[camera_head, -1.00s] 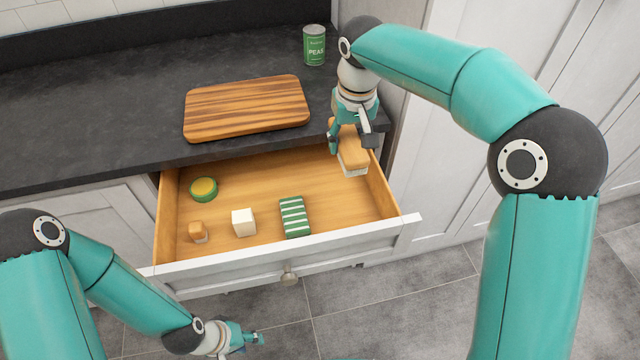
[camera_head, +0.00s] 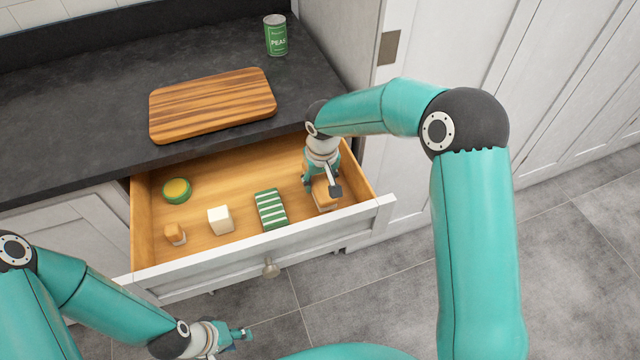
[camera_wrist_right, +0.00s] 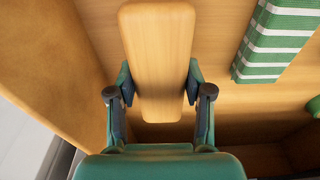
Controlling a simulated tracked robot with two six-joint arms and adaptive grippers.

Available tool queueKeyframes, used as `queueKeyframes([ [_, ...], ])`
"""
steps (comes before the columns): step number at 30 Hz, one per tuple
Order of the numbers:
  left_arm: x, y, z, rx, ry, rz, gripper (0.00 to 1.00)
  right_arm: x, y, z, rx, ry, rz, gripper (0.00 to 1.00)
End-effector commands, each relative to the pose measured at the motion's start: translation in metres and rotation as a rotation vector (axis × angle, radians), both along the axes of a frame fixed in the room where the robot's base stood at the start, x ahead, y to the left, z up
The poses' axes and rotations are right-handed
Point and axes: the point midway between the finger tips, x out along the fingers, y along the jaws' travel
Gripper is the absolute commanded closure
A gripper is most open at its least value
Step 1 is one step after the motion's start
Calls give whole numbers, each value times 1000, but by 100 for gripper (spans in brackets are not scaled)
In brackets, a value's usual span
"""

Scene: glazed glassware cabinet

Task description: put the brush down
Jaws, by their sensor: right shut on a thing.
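The brush (camera_head: 325,194) has a wooden back and pale bristles underneath. My right gripper (camera_head: 322,186) is shut on it at the right end of the open drawer (camera_head: 235,165). The brush is down within the drawer walls, bristles downward; I cannot tell whether it touches the bottom. In the right wrist view the brush (camera_wrist_right: 158,60) lies lengthwise between the two fingers of the right gripper (camera_wrist_right: 159,97). My left gripper (camera_head: 240,336) is in front of and below the drawer, away from its contents; its fingers are too small to read.
A green-and-white striped block (camera_head: 271,209) lies left of the brush. Further left are a white block (camera_head: 221,220), a small orange-topped piece (camera_head: 175,233) and a round green-yellow tin (camera_head: 177,190). A cutting board (camera_head: 212,104) and a pea can (camera_head: 276,35) stand on the counter.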

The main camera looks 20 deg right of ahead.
Motion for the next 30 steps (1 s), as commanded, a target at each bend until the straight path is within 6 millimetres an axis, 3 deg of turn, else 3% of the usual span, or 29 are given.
queueKeyframes([
  [4, 0, 0, 1, 0, 0, 0, 60, 0, -1, -18, 0, 2, -1, 82],
  [15, 0, 0, -2, 0, 0, 0, 60, 0, 0, -23, 0, -1, -1, 82],
  [16, 0, 0, -1, 0, 0, 0, 60, 0, 0, -22, 0, -1, -1, 46],
  [20, 0, 0, -1, 0, 0, 0, 60, 0, 0, -22, 0, 0, 0, 24],
  [30, 0, 0, 1, 0, 0, 0, 60, 0, 0, -20, 0, 0, 0, 24],
])
